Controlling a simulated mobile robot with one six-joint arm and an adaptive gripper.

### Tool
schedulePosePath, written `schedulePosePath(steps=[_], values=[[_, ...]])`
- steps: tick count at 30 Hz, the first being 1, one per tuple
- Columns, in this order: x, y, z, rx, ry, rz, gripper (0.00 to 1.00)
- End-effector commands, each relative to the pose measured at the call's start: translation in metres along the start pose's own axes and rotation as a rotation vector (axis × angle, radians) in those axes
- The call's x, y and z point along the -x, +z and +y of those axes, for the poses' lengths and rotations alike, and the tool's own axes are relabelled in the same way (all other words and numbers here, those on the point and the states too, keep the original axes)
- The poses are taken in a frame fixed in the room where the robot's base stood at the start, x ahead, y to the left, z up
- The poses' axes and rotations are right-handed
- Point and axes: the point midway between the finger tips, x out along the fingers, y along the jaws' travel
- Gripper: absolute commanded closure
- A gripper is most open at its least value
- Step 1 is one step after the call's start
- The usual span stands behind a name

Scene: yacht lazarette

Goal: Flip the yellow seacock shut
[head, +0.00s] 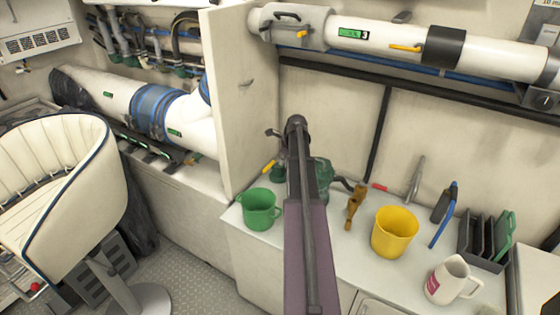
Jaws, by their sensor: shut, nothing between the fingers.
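A small yellow lever (268,166) shows low by the partition's right side, left of my arm. It looks like the yellow seacock's handle, slanting up to the right. Its valve body is partly hidden by my arm, and I cannot tell whether it is open or shut. My arm rises through the middle of the head view and hides part of the counter's back. My gripper cannot be made out. Two more yellow levers, a left one (302,34) and a right one (405,47), sit on the white pipe (375,36) above.
A partition (235,100) rises on the left. A cream seat (70,190) stands further left.

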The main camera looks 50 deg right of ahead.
Motion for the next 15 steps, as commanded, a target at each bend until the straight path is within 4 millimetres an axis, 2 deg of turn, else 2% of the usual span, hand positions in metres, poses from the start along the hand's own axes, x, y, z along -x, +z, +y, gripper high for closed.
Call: schedulePosePath(steps=[1,15], values=[[0.009,0.001,0.001,0.000,0.000,0.000,1.00],[0.046,0.002,0.002,0.001,0.000,0.000,1.00]])
